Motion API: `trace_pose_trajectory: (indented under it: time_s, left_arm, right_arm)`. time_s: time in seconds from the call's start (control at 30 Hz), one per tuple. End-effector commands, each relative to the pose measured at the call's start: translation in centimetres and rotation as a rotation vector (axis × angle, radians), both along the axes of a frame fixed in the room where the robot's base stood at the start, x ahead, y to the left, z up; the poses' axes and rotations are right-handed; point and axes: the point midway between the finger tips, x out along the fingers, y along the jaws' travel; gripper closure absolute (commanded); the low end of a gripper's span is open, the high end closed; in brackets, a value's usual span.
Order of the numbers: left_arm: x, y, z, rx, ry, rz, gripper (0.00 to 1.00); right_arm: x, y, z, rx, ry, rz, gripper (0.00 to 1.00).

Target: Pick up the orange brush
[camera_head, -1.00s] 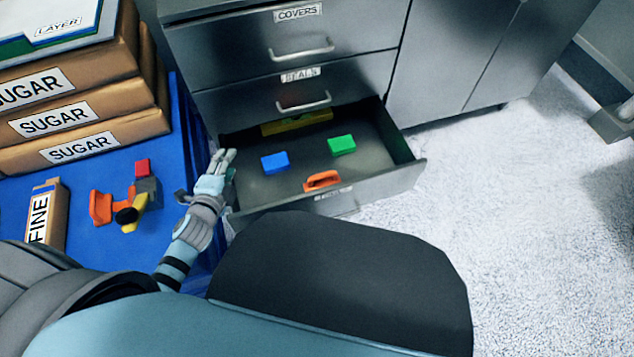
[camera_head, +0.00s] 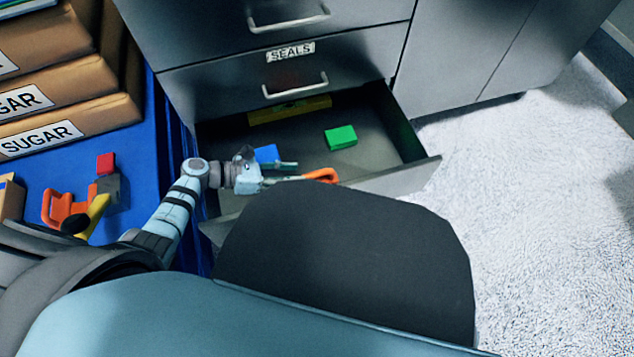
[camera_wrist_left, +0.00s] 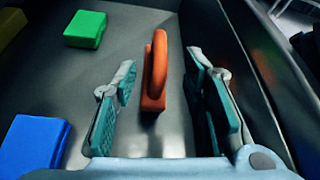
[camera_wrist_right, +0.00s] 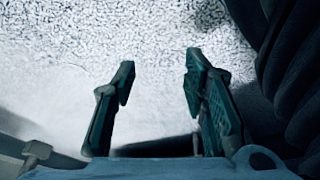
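The orange brush (camera_head: 322,175) lies in the open drawer, near its front wall. In the left wrist view, the orange brush (camera_wrist_left: 155,75) stands between the spread fingers, with a gap on each side. My left gripper (camera_head: 288,172) reaches into the drawer from the left and is open around the brush, not closed on it. It also shows in the left wrist view (camera_wrist_left: 163,66). My right gripper (camera_wrist_right: 160,68) is open and empty above the pale floor, outside the head view.
The drawer (camera_head: 385,180) also holds a blue block (camera_head: 266,154), a green block (camera_head: 341,137) and a yellow item (camera_head: 290,109) at the back. Its front wall is close to my left gripper. On the blue table are another orange item (camera_head: 62,209) and sugar boxes (camera_head: 60,133).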

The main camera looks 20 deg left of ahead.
Motion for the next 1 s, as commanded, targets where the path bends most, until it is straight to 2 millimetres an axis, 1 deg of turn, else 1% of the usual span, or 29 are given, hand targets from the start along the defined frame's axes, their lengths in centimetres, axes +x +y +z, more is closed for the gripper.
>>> trace_pose_trajectory:
  time_s: [0.07, 0.2, 0.27, 0.37, 0.5, 0.73, 0.77, 1.0]
  left_arm:
    - [0.6, -0.9, -0.5, -0.001, -0.002, 0.0, 0.61]
    - [1.9, -3.3, -1.7, -0.004, -0.001, -0.002, 0.61]
    - [2.3, -4.0, -2.0, -0.003, -0.001, -0.001, 0.61]
    - [2.5, -4.4, -2.1, 0.0, 0.0, -0.001, 0.61]
    - [2.5, -4.4, -2.0, -0.001, 0.0, -0.002, 0.61]
    - [2.5, -4.4, -2.0, -0.001, 0.0, -0.002, 0.97]
    - [2.5, -4.4, -2.0, -0.001, 0.0, -0.002, 1.0]
    - [2.5, -4.4, -1.9, -0.002, 0.0, -0.002, 1.0]
  right_arm:
    - [0.3, 0.1, 0.5, -0.002, 0.0, 0.006, 0.6]
    - [0.7, 0.3, 2.3, -0.006, 0.013, 0.023, 0.6]
    - [0.8, 0.4, 3.0, -0.007, 0.017, 0.027, 0.6]
    - [0.8, 0.4, 3.6, -0.008, 0.022, 0.031, 0.6]
    - [0.7, 0.4, 3.6, -0.008, 0.023, 0.031, 0.6]
    - [0.8, 0.4, 3.6, -0.008, 0.022, 0.031, 0.6]
    - [0.8, 0.4, 3.6, -0.008, 0.022, 0.031, 0.6]
    - [0.8, 0.4, 3.6, -0.008, 0.021, 0.031, 0.6]
